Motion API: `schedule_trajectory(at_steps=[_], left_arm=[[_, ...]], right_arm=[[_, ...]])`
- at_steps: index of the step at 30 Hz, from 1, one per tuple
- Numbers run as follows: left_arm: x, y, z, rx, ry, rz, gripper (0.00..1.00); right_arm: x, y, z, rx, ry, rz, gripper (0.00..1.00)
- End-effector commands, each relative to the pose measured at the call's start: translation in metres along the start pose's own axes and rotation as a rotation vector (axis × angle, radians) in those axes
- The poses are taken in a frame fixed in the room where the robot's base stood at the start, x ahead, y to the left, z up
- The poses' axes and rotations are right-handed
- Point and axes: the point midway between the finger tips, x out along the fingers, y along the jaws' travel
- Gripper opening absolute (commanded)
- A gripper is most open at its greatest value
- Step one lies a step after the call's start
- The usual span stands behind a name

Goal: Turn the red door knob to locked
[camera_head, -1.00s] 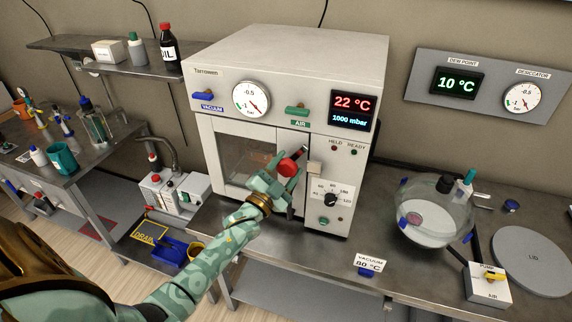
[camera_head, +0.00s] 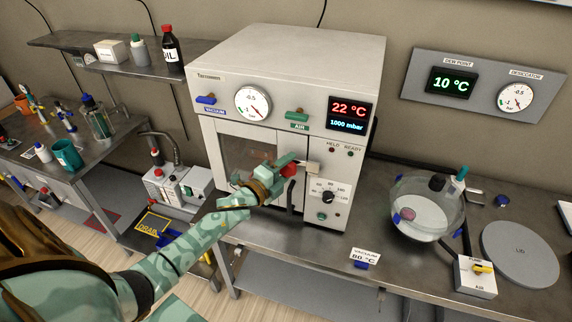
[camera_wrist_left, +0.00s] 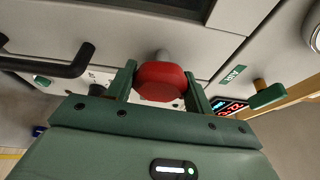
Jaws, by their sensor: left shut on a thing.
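The red door knob (camera_head: 287,171) is on the front of the white vacuum oven (camera_head: 290,60), near the right edge of its door. In the left wrist view the red knob (camera_wrist_left: 161,82) sits between the two green fingers, with its grey shaft behind it. My left gripper (camera_head: 285,168) reaches the oven front and is shut on the knob. The fingers hide part of the knob in the head view. A small pale latch block (camera_head: 313,168) is just right of the knob. The right gripper is not in view.
A black door handle (camera_head: 291,196) is below the knob; it also shows in the left wrist view (camera_wrist_left: 60,66). A black dial (camera_head: 328,197) is to the right. Green air valve (camera_head: 297,115) is above. A glass desiccator (camera_head: 425,212) stands on the bench at right.

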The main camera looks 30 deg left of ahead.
Motion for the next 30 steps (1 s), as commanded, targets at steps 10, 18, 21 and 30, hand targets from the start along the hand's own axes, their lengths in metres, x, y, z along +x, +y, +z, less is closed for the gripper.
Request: schedule_trajectory(at_steps=[10, 18, 21, 30], left_arm=[[-0.0001, 0.0004, -0.0005, 0.091, 0.002, 0.039, 0.11], [-0.0002, 0.0012, -0.0004, 0.104, 0.002, 0.044, 0.11], [-0.0002, 0.0013, -0.0003, 0.104, 0.002, 0.044, 0.11], [-0.0001, 0.0008, -0.0003, 0.102, 0.002, 0.043, 0.61]], right_arm=[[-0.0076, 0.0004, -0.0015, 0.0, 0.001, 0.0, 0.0], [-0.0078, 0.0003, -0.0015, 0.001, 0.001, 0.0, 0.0], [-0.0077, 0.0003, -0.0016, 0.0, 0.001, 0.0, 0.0], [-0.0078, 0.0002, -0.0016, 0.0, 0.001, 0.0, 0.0]])
